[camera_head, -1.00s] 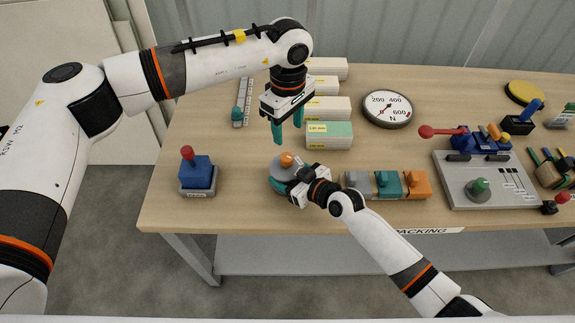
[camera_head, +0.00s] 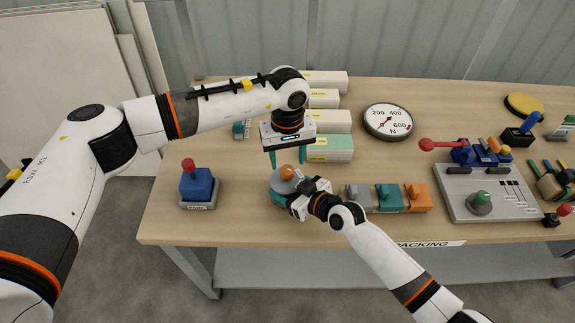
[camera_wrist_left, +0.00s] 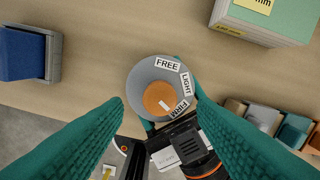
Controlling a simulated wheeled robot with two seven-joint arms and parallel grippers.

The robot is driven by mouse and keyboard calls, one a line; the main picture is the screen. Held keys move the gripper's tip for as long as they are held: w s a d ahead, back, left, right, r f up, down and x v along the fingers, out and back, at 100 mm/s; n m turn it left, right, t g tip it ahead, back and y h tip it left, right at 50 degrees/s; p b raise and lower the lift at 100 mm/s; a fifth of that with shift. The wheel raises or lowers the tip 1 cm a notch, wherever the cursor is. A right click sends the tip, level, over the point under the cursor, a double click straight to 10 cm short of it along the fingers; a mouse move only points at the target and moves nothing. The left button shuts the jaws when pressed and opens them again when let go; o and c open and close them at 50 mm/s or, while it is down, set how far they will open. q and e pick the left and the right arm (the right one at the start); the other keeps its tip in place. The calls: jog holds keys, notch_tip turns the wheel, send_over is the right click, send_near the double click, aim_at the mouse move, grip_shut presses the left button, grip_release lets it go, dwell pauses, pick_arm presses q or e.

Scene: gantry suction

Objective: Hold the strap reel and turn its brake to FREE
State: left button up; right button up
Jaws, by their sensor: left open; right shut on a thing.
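In the left wrist view the reel's grey face (camera_wrist_left: 143,77) carries the labels FREE, LIGHT and FIRM. The knob (camera_wrist_left: 156,95) there has a white mark that appears to point toward FIRM. My right gripper (camera_head: 292,196) is shut on the reel's side. My left gripper (camera_head: 288,159) is open above the reel, fingers pointing down. In its wrist view the fingertips (camera_wrist_left: 160,100) lie either side of the knob, apart from it.
A blue block with a red knob (camera_head: 197,184) stands to the left. Grey, teal and orange blocks (camera_head: 389,198) sit right of my right gripper. Several boxes (camera_head: 329,148) and a round dial (camera_head: 388,121) are behind. A grey control panel (camera_head: 510,205) is further right.

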aim_at(287, 169)
pick_arm(q)
jog(key=shift+f, duration=1.85)
pick_arm(e)
jog(key=shift+r, duration=0.1)
pick_arm(q)
jog(key=c, duration=1)
